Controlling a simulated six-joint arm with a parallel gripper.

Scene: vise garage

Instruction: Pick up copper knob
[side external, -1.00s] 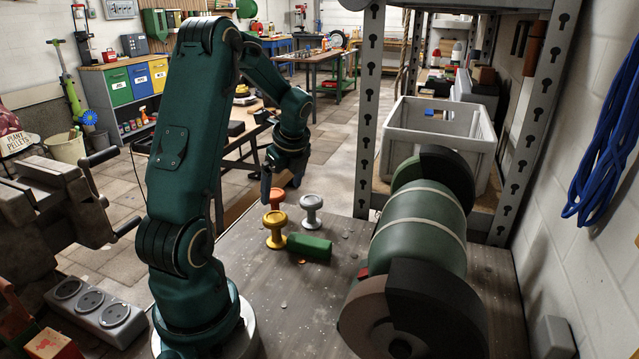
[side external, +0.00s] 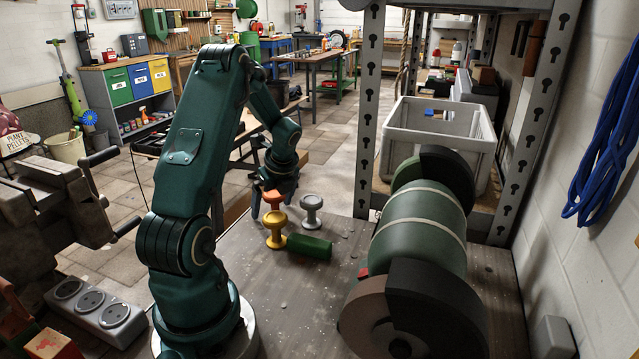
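The copper knob (side external: 272,199) stands on the workbench behind the gold knob (side external: 275,232) and left of the silver knob (side external: 311,208). My gripper (side external: 273,197) points down with its fingers low at the copper knob, one finger on its left and the other behind or to its right. The fingers look spread apart. I cannot tell whether either touches the knob. The copper knob's lower part is partly hidden behind the gold knob.
A green cylinder (side external: 309,246) lies just in front of the knobs. A large bench grinder (side external: 418,240) fills the bench's right side. A metal shelf upright (side external: 366,110) rises behind. The bench front between my base and the grinder is mostly clear.

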